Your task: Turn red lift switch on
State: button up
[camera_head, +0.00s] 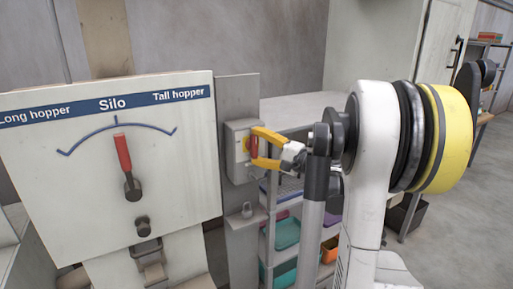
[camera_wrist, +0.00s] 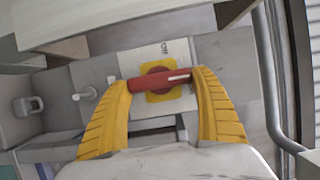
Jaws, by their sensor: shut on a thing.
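The red lift switch (camera_head: 254,146) is a red rotary handle on a yellow plate, on the front of a light grey box (camera_head: 238,166). The handle stands about upright in the head view. In the wrist view the red handle (camera_wrist: 160,79) lies nearly level across its yellow plate (camera_wrist: 170,94), with a white line at its right end. My gripper (camera_head: 257,147) has its yellow fingers closed on the handle. In the wrist view the fingers of my gripper (camera_wrist: 162,82) hold the two ends of the handle. Small lettering beside the plate is too small to read.
A grey padlock (camera_head: 248,209) hangs below the switch box. To the left is a white panel (camera_head: 75,180) marked Long hopper, Silo and Tall hopper, with a red-handled lever (camera_head: 123,155) pointing to Silo. A shelf with coloured bins (camera_head: 286,233) stands behind my arm.

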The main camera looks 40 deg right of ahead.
jog(key=o, duration=1.2)
jog(key=s+d, duration=0.1)
jog(key=s, duration=1.1)
jog(key=shift+d, duration=0.4)
jog(key=shift+w+a, duration=0.1)
